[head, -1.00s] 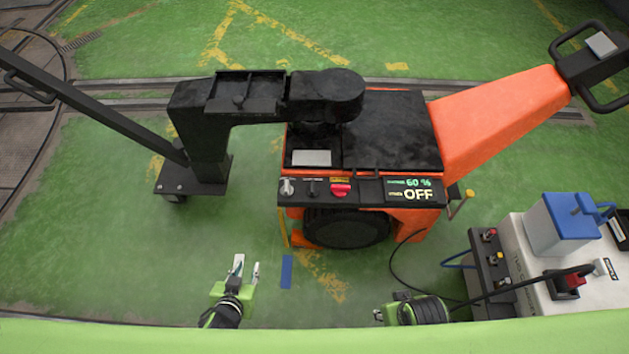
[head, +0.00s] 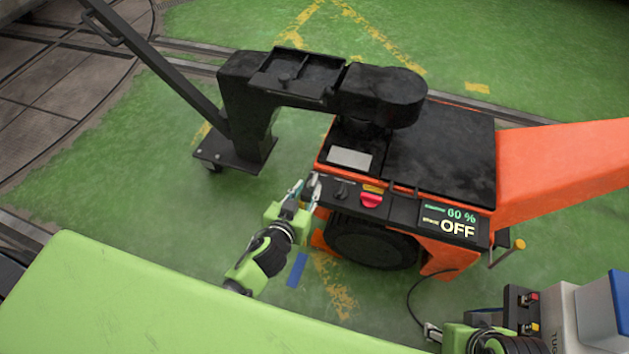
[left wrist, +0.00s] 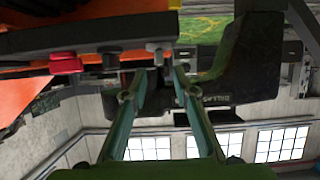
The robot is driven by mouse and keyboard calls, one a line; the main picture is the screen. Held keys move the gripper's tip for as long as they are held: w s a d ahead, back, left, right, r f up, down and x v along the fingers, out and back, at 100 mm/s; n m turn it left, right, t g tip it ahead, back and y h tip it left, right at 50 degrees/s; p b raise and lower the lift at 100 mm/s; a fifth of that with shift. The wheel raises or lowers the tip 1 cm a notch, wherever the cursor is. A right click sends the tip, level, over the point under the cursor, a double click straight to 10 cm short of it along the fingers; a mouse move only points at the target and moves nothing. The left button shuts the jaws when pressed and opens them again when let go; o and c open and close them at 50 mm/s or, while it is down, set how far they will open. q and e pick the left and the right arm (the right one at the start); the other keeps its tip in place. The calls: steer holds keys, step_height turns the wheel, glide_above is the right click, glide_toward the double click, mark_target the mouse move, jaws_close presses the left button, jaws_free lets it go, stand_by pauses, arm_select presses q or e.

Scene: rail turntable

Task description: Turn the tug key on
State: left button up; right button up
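The orange and black tug (head: 440,150) stands in the middle of the head view. Its front panel display (head: 450,222) reads 60 % and OFF. The small metallic key (left wrist: 158,52) is at the panel's end, beyond the red knob (head: 371,200) and a black selector (head: 342,190). My left gripper (head: 306,190) is at the key, partly covering it in the head view. In the left wrist view its two fingers (left wrist: 162,78) are apart, with the key in line between their tips; contact is unclear. My right gripper (head: 432,332) is low right, near the charger, its fingers unclear.
A white charger cabinet (head: 575,320) with a blue box (head: 618,300) stands at lower right, with a dark cable running from it. A black tow arm (head: 240,110) on a caster base (head: 235,150) is left of the tug. Green floor is clear at left.

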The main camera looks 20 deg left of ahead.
mark_target(313, 180)
arm_select(q)
steer(key=b+x, duration=0.1)
steer(key=x, duration=0.5)
steer(key=shift+w+f, duration=0.1)
jaws_close()
